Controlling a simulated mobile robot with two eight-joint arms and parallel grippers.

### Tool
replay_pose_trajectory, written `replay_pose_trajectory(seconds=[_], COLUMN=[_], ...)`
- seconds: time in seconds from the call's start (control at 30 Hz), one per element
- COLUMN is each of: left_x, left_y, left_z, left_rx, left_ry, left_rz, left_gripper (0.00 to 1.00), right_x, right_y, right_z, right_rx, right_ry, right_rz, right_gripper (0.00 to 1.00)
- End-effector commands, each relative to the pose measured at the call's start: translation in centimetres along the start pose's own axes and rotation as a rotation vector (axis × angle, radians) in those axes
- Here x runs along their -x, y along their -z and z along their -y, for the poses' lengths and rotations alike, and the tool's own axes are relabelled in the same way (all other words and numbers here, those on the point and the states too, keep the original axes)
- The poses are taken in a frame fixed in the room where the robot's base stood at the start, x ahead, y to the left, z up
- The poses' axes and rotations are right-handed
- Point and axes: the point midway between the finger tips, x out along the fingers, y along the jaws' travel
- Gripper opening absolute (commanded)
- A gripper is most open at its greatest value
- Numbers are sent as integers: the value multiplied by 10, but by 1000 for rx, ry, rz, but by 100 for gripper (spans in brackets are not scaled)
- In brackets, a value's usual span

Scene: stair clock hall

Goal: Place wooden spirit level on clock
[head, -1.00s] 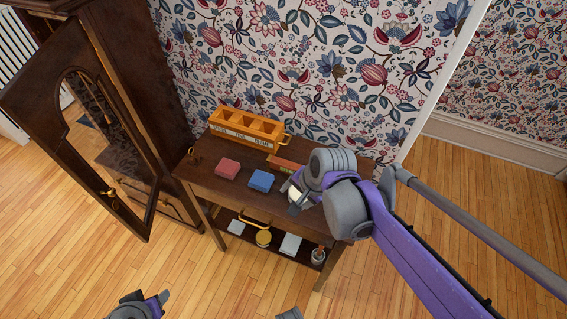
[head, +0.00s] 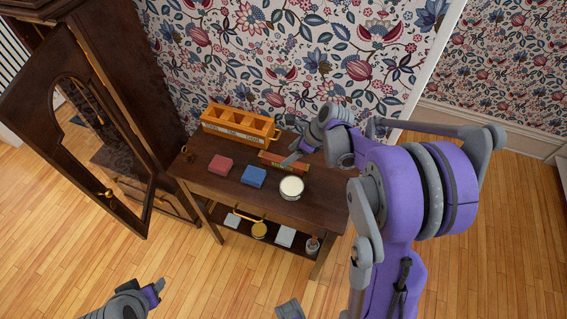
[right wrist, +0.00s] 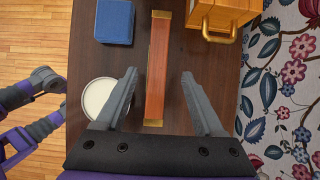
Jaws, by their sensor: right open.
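The wooden spirit level (head: 283,164), a reddish bar with brass ends, lies on the small dark table. In the right wrist view the level (right wrist: 158,60) runs lengthwise between the fingers. My right gripper (head: 296,154) is open over the level, its fingers (right wrist: 159,78) on either side and apart from it. The clock (head: 137,85) is a tall dark wooden case at the left, with its arched glazed door (head: 75,140) swung open. My left gripper (head: 156,290) is low at the bottom left, away from the table; its jaw opening is unclear.
The table (head: 225,186) also bears an orange compartment box (head: 238,123), a red block (head: 220,165), a blue block (head: 254,176) and a round white-topped tin (head: 291,188). Several items sit on its lower shelf. A papered wall (head: 280,50) stands behind. The floor (head: 200,280) in front is clear.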

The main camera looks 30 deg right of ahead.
Motion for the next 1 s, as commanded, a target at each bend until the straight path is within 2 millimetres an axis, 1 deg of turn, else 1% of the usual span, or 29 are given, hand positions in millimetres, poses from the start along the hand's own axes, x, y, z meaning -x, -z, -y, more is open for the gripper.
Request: replay_pose_trajectory(seconds=[0.2,0.33,0.43,0.63,0.67,0.7,0.87,1.0], left_x=[2,1,1,1,1,1,1,1], left_y=[2,1,1,1,1,1,1,1], left_z=[0,0,0,0,0,0,0,0], left_rx=[0,0,0,0,0,0,0,0], left_ry=[0,0,0,0,0,0,0,0], left_rz=[-1,-1,-1,-1,-1,-1,-1,-1], left_gripper=[50,50,50,50,50,50,50,50], right_x=[-30,-46,-51,-51,-51,-51,-51,-50], right_y=[2,2,2,2,2,2,2,2], right_z=[-3,-3,-3,-3,-3,-3,-3,-3], right_rx=[2,2,1,1,1,1,1,1], right_ry=[-1,0,0,0,0,0,0,0], right_rz=[1,1,1,0,0,0,0,0], right_gripper=[70,70,70,70,66,59,30,5])
